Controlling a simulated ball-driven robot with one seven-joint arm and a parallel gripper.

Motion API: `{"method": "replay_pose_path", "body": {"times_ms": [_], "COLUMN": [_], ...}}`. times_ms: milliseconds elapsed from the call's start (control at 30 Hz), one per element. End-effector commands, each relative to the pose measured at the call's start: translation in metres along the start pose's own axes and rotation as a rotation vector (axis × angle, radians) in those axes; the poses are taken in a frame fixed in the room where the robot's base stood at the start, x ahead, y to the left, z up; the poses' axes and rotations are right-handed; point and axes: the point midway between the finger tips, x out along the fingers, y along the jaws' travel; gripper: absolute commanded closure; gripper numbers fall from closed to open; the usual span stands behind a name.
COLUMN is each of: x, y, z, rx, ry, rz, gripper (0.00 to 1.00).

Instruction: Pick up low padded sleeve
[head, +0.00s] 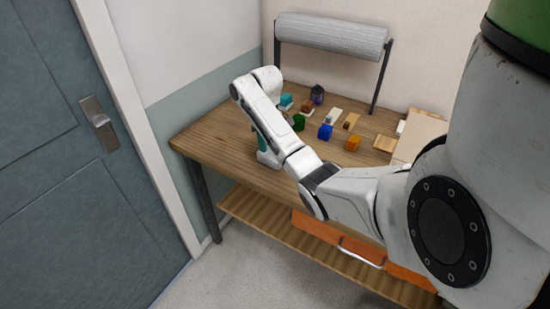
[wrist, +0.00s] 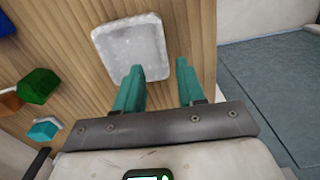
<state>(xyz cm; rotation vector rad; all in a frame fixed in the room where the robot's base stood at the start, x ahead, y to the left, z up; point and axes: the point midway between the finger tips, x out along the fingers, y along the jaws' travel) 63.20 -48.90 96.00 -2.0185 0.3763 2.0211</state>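A pale grey-white, square, puffy-looking piece with a raised rim (wrist: 131,42) lies on the wooden table in the wrist view; it looks like the low padded sleeve. In the head view my gripper (head: 264,145) is low over the table's left part.
Several small coloured blocks, including a green one (head: 299,122), a blue one (head: 325,131) and an amber one (head: 352,142), stand right of my gripper on the table (head: 205,137). A grey roll (head: 330,36) hangs behind. A door (head: 60,150) is at left.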

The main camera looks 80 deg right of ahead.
Motion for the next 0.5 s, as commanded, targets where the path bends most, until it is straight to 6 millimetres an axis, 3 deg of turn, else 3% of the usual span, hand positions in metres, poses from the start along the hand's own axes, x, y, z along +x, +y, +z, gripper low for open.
{"method": "replay_pose_path", "body": {"times_ms": [333, 500], "x": [0.028, 0.052], "y": [-0.001, -0.004], "z": [0.001, 0.003], "rx": [0.001, 0.002], "ry": [-0.002, -0.003], "rz": [-0.001, -0.001], "gripper": [0.61, 0.61]}}
